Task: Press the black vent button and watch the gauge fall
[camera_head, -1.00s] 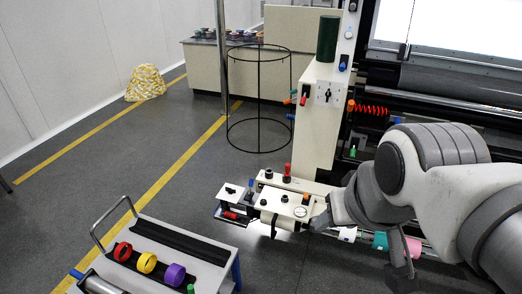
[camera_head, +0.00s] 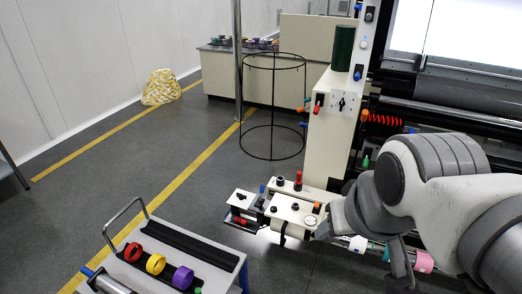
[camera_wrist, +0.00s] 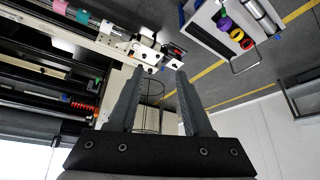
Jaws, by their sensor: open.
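A cream control box (camera_head: 285,222) sits low at the machine's near corner. Its top carries black knobs (camera_head: 295,207), an orange button (camera_head: 316,207) and a round white-faced gauge (camera_head: 311,221). I cannot tell which black piece is the vent button, and the gauge's needle is too small to read. My gripper (camera_head: 322,234) is at the box's right end, close to the gauge, partly hidden by my arm. In the wrist view my gripper (camera_wrist: 158,80) is open and empty, with the control box (camera_wrist: 146,54) beyond its fingertips. I cannot see contact.
A cart (camera_head: 185,262) with red, yellow and purple rings stands at front left. Behind the box rises a cream column (camera_head: 335,130) with a lever switch. A black wire hoop stand (camera_head: 274,105) and a yellow-patterned sack (camera_head: 160,87) are farther back. The floor between is clear.

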